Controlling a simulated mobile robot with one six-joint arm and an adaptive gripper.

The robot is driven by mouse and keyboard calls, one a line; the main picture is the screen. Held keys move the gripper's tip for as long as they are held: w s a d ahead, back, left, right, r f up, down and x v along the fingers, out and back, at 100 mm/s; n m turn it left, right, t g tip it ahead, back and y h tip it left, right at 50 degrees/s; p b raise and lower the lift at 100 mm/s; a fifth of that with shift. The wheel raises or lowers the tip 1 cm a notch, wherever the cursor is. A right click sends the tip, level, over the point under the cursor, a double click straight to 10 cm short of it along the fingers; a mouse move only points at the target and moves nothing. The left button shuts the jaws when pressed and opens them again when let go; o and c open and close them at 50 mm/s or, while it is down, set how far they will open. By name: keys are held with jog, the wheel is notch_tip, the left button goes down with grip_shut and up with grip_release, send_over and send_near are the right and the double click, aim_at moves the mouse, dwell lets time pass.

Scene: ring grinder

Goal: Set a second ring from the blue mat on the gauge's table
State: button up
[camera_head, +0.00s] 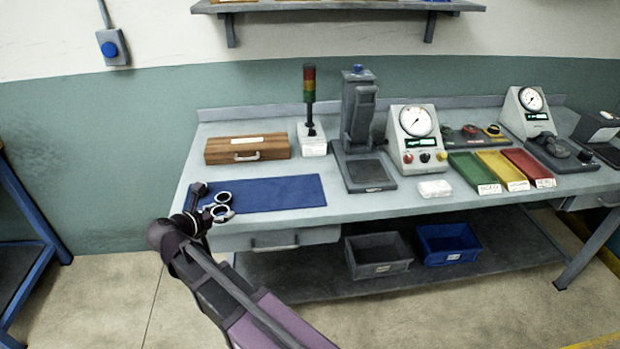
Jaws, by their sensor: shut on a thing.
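The blue mat (280,190) lies at the left front of the bench. Two metal rings show at its left end: a farther ring (223,197) and a nearer ring (220,213). My gripper (210,213) is at the mat's left front corner, shut on a ring that looks like the nearer one; my wrist partly hides the grip. Whether that ring touches the mat I cannot tell. A dark gauge stand (358,115) with a flat base plate (366,174) stands right of the mat, beside a dial box (415,135). I see no ring on the plate.
A wooden case (247,148) and a signal tower (310,100) stand behind the mat. Right of the dial box are green (470,173), yellow (502,169) and red (530,167) trays and a second dial box (527,112). A small white box (434,189) lies in front.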

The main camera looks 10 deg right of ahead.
notch_tip(320, 180, up, 7)
jog(key=p, duration=0.6)
jog(key=shift+f, duration=0.2)
jog(key=shift+a, duration=0.1)
